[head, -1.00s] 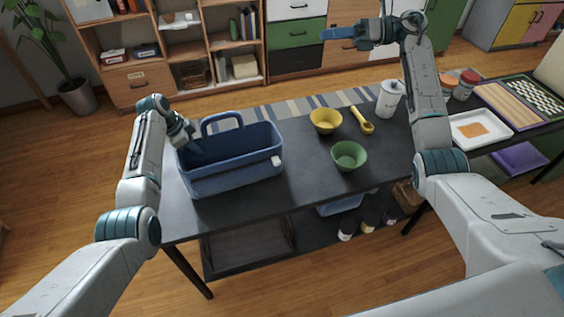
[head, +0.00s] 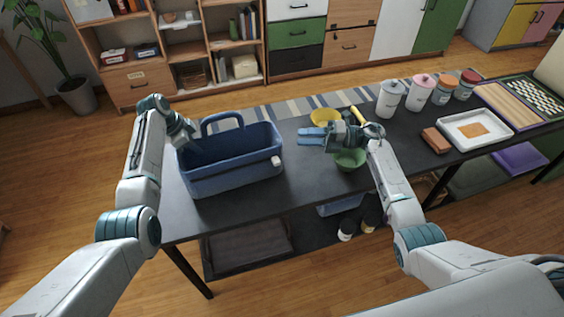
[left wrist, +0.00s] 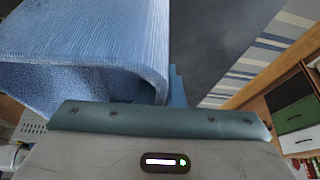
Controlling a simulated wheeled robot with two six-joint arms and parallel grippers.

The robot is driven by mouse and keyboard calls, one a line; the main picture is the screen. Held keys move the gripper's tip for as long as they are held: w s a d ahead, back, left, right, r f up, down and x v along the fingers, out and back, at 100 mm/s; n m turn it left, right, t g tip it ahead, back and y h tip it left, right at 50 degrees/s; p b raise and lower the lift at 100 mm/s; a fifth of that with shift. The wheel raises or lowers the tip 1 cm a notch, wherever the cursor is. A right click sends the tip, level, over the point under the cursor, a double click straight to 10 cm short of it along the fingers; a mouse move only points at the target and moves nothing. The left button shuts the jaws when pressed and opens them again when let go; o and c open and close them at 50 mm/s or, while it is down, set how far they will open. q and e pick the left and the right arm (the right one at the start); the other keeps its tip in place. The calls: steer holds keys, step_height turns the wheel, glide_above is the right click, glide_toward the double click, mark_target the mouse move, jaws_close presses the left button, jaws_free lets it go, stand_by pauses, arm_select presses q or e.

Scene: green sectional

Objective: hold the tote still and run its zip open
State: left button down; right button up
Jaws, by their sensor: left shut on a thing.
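The blue tote (head: 235,176) stands upright on the left part of the dark table, its loop handle (head: 222,118) raised at the back. A small white tab, apparently the zip pull (head: 277,161), sits at its right front corner. My left gripper (head: 187,137) is shut on the tote's left end; its fingertips are partly hidden. The tote's blue fabric (left wrist: 90,45) fills the upper left of the left wrist view. My right gripper (head: 312,137) appears open and empty, above the table to the right of the tote and apart from the tab.
A yellow bowl (head: 325,115) and a green bowl (head: 350,160) are close to my right gripper, partly covered by it. Several lidded canisters (head: 390,99), a brown block (head: 436,140) and a white tray (head: 474,130) stand farther right. The table (head: 300,178) is bare just right of the tote.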

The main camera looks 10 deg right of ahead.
mark_target(276, 161)
steer(key=s+f+m, duration=0.1)
steer(key=f, duration=0.1)
steer(key=s+f, duration=0.1)
steer(key=f, duration=0.1)
steer(key=s+a+f+m, duration=0.1)
steer(key=s+f, duration=0.1)
steer(key=shift+f+m, duration=0.3)
steer(key=shift+f, duration=0.05)
steer(key=x, duration=0.7)
steer(key=shift+w+a, duration=0.1)
steer(key=shift+a, duration=0.05)
jaws_close()
